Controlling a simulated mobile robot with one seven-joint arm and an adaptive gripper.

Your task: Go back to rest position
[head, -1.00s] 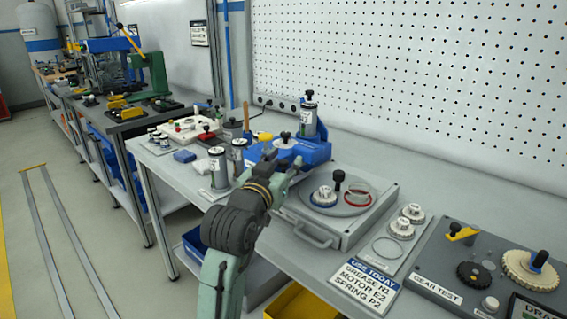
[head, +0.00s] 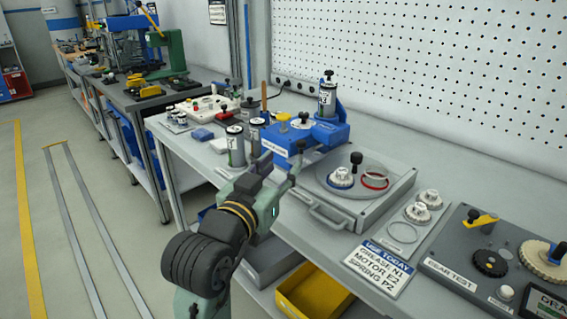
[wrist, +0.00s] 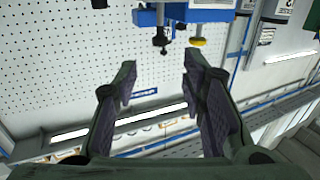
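My gripper shows in the wrist view (wrist: 158,85), with its two fingers spread apart and nothing between them. In the head view my gripper (head: 280,170) is over the front edge of the bench, left of the grey turntable box. The blue fixture (head: 320,137) stands on the bench just behind it, with a labelled cylinder (head: 327,97) upright on its right end. In the head view the fingertips are small and partly hidden by my wrist. My arm reaches up from the bottom of the head view.
The turntable box (head: 335,215) bears a white gear and a red ring. A sign (head: 377,268), loose gears (head: 418,212) and the gear test panel (head: 470,268) lie to the right. Upright cylinders (head: 236,150) stand left of my gripper. The left floor is clear.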

